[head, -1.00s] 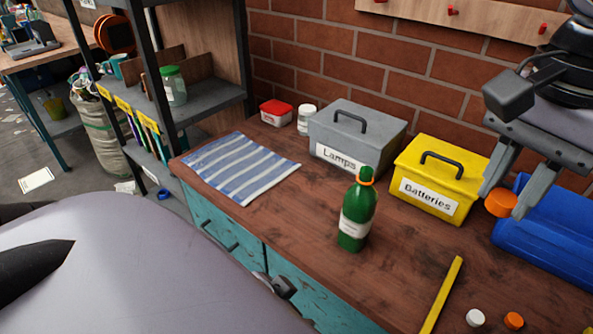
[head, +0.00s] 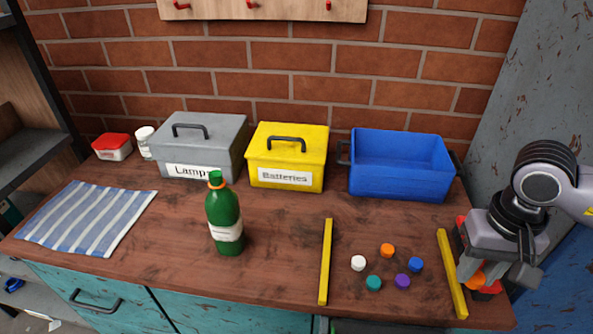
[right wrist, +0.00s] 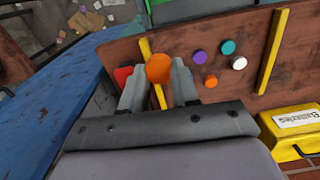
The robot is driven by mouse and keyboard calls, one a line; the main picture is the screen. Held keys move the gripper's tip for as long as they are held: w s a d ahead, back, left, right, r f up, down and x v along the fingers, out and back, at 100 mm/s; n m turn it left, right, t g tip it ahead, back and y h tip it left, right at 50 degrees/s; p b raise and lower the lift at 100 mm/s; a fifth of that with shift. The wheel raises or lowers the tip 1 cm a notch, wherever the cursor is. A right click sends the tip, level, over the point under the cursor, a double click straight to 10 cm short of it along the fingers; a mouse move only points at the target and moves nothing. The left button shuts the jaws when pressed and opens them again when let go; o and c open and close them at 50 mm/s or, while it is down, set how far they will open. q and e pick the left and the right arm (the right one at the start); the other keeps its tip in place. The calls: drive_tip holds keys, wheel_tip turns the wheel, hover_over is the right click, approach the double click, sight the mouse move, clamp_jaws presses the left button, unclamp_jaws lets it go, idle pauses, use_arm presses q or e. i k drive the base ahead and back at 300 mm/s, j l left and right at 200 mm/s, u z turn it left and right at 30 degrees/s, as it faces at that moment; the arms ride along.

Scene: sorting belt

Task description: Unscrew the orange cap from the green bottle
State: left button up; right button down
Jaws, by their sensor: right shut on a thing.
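The green bottle (head: 224,215) stands upright on the wooden bench, with a white label. Its green mouth shows bare above an orange ring (head: 216,184) at the neck. My right gripper (head: 492,277) is over the right end of the bench, far right of the bottle, shut on an orange cap (head: 477,280). In the right wrist view the orange cap (right wrist: 159,68) sits between the two fingertips. My left gripper is not in view.
Several loose caps, one orange (head: 387,250), lie between two yellow strips (head: 325,262) (head: 452,273). A red object (head: 487,291) is partly hidden by my right gripper. Behind stand a grey Lamps box (head: 223,151), a yellow Batteries box (head: 312,153) and a blue bin (head: 400,182). A striped cloth (head: 85,217) lies left.

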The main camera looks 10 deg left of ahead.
sight(221, 206)
drive_tip(key=k+j+u, duration=0.15)
drive_tip(key=k+j, duration=0.2)
drive_tip(key=j, duration=0.35)
drive_tip(key=k+j+u, duration=0.1)
drive_tip(key=j, duration=0.55)
drive_tip(key=i+j+u, duration=0.15)
drive_tip(key=j, duration=0.2)
drive_tip(key=i+j+u, duration=0.2)
drive_tip(key=i+j, duration=0.25)
drive_tip(key=i, duration=0.15)
